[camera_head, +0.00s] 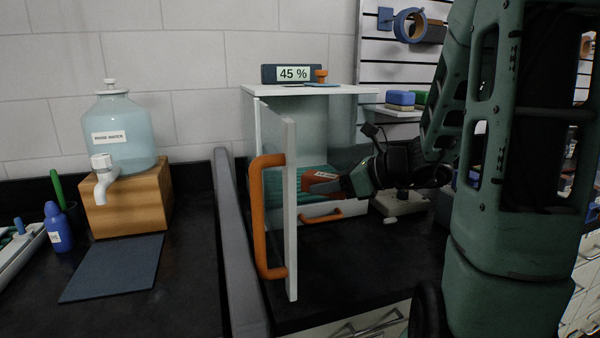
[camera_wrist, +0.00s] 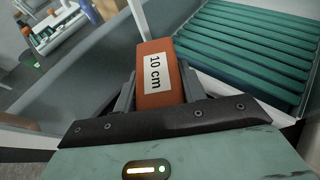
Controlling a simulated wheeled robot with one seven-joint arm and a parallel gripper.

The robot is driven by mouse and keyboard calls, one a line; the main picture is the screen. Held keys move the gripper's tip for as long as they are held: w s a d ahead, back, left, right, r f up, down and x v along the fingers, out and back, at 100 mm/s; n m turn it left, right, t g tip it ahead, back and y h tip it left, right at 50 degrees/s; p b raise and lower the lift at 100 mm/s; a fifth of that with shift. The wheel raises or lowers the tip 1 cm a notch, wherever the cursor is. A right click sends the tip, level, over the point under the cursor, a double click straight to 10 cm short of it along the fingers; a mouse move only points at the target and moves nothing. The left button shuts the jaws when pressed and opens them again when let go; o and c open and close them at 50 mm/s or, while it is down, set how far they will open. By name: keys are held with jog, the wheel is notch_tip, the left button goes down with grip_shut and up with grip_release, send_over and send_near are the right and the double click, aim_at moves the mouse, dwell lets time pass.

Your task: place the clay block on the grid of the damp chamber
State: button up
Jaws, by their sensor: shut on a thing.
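The clay block (camera_wrist: 160,72) is orange-brown with a white "10 cm" label. My gripper (camera_wrist: 155,92) is shut on it, one finger on each side. In the head view the block (camera_head: 309,180) shows at the opening of the damp chamber (camera_head: 345,89), in front of my gripper (camera_head: 335,187). The chamber's door (camera_head: 291,210), with an orange handle, stands open. The grid (camera_wrist: 245,50) of green slats lies to the right of the block in the wrist view. It is partly hidden behind the door in the head view (camera_head: 284,184). I cannot tell the block's height above it.
A "45 %" display (camera_head: 292,74) sits on the chamber top. The open door stands left of my gripper. A grey ridge (camera_head: 232,240) divides the bench. A water jar (camera_head: 122,130) on a wooden stand (camera_head: 130,200) and a dark mat (camera_head: 115,268) are at the left.

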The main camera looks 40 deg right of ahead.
jog(key=w+d+p, duration=0.2)
jog(key=w, duration=0.3)
jog(key=w+d+p, duration=0.2)
jog(key=w, duration=0.3)
jog(key=w+d+p, duration=0.2)
jog(key=w+d, duration=0.1)
jog(key=w, duration=0.2)
jog(key=shift+r+p, duration=0.1)
jog(key=shift+p, duration=0.2)
jog(key=shift+w+d+f, duration=0.1)
jog(key=shift+f, duration=0.45)
jog(key=shift+w+d+f, duration=0.1)
jog(key=shift+f, duration=0.45)
notch_tip(320, 180, down, 5)
jog(key=shift+r, duration=0.2)
jog(key=shift+w+f+p, duration=0.1)
jog(key=shift+w+p, duration=0.05)
jog(key=shift+p, duration=0.3)
jog(key=shift+f, duration=0.1)
jog(key=shift+f, duration=0.1)
jog(key=shift+f+b, duration=0.15)
jog(key=shift+b, duration=0.15)
jog(key=o, duration=1.2)
